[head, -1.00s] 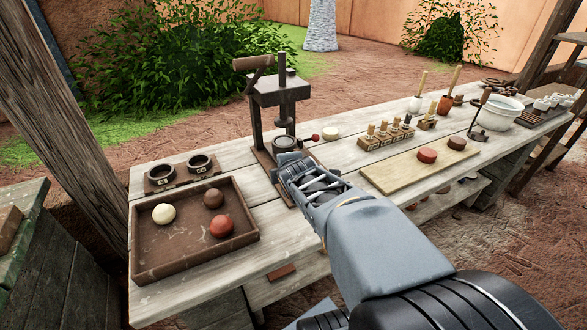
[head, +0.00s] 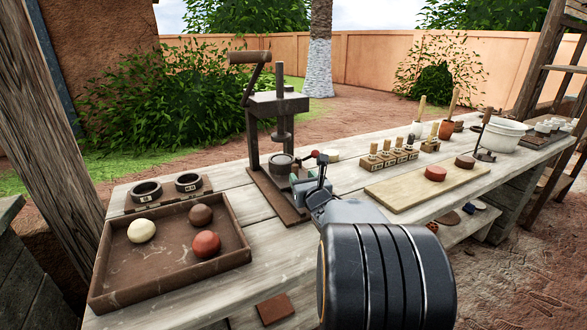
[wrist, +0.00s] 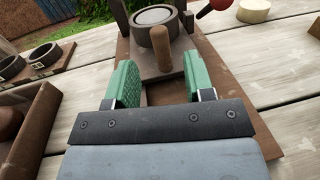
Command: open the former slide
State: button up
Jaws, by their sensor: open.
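The former is a dark press (head: 279,104) on a brown base plate on the bench, with a crank handle at its top. Its round cup (head: 281,163) sits low between the frame and my gripper; the wrist view shows the cup (wrist: 153,16) too. A wooden peg handle (wrist: 161,48) stands out from the block under the cup, towards me. My gripper (wrist: 160,82) is open, with green pads on either side of the peg's near end in the picture and a gap on both sides. In the head view my gripper (head: 309,181) is low before the press, partly hidden by my wrist.
A red knob (head: 314,154) sticks out right of the cup. A brown tray (head: 120,281) with three balls and two rings (head: 188,181) lie to the left. A board (head: 408,193) with two discs and a rack of stamps (head: 388,158) stand to the right.

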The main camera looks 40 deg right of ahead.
aim_at(296, 170)
jog(key=x, duration=0.8)
jog(key=shift+w+d, duration=0.1)
jog(key=shift+w, duration=0.2)
grip_shut()
